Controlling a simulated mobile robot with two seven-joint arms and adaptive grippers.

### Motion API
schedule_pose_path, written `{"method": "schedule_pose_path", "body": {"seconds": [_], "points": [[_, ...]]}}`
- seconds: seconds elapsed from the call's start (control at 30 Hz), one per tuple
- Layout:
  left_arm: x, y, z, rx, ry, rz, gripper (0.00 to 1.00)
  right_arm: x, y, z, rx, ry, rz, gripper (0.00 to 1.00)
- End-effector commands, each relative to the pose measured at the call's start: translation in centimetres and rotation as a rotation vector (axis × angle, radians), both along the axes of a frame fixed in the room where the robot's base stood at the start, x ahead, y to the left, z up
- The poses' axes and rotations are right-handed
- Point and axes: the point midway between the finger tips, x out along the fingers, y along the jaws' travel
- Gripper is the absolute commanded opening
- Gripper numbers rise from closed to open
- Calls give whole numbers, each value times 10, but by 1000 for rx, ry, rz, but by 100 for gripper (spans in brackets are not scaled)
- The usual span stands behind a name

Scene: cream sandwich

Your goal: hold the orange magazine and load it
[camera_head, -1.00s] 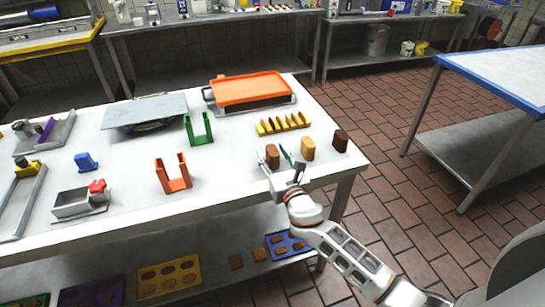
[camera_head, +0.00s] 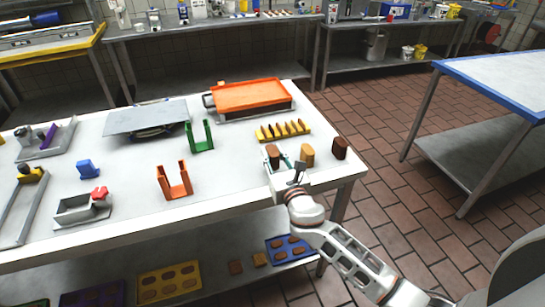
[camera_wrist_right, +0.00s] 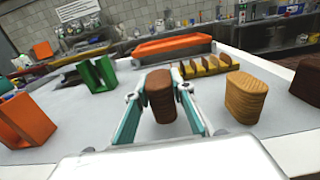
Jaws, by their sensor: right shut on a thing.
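The orange magazine (camera_head: 174,182) is an upright U-shaped holder, open at the top, standing empty on the white table; it also shows at the left of the right wrist view (camera_wrist_right: 26,120). My right gripper (camera_head: 279,160) is at the table's front right corner, shut on a brown biscuit stack (camera_wrist_right: 159,95). The stack stands upright between the fingers and seems to be still on the table. A tan stack (camera_head: 308,155) and a dark brown stack (camera_head: 340,149) stand to its right. My left gripper is not in view.
A green magazine (camera_head: 200,137) stands behind the orange one. A yellow toothed rack (camera_head: 283,131) lies behind the stacks, and an orange tray (camera_head: 250,95) is farther back. A grey box device with a red part (camera_head: 82,207) stands left. The table between magazine and gripper is clear.

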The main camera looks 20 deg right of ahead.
Motion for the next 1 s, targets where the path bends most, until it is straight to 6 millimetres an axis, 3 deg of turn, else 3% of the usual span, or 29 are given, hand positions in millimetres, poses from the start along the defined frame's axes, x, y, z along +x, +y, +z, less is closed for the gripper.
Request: {"method": "schedule_pose_path", "body": {"seconds": [0.1,0.27,0.4,0.6,0.8,1.0], "points": [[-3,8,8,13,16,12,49,1,0,35,0,-5,1,2],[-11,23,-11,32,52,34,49,1,0,76,0,-10,1,2],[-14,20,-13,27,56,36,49,1,0,112,0,-9,1,2],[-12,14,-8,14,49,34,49,0,1,150,-1,-4,2,2],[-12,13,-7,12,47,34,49,-2,0,166,0,-1,-1,2],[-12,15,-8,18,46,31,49,-29,-9,146,6,6,-13,2]]}}
